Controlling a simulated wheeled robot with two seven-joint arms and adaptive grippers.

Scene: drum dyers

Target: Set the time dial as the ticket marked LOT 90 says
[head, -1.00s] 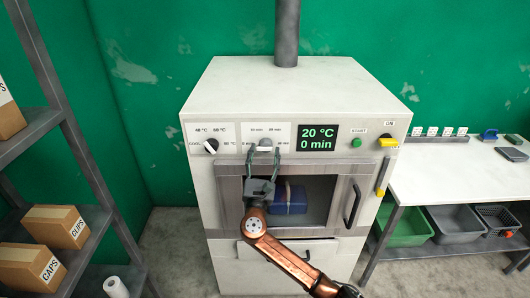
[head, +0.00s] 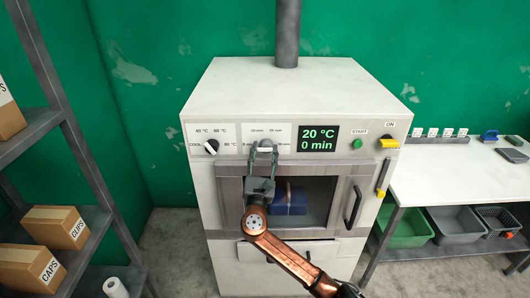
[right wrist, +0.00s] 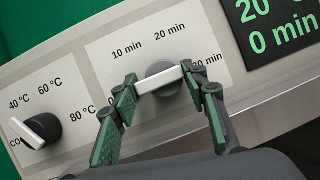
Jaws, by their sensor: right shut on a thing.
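The time dial (head: 265,143) is a grey knob with a white bar on the oven's front panel. In the right wrist view the time dial (right wrist: 160,80) sits below the labels 10 min and 20 min, with 30 min at its right. Its bar lies nearly level, tilted in that view. My right gripper (right wrist: 160,77) is shut on it, one finger on each end of the bar; it also shows in the head view (head: 264,150). The display (head: 318,139) reads 20 °C and 0 min. No ticket marked LOT 90 shows. My left gripper is out of view.
The temperature dial (head: 212,146) is left of the time dial, its bar towards COOL. A green START button (head: 357,143) and yellow ON switch (head: 388,143) are at the right. Blue stuff (head: 290,200) lies behind the oven window. A shelf stands left, a table (head: 470,170) right.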

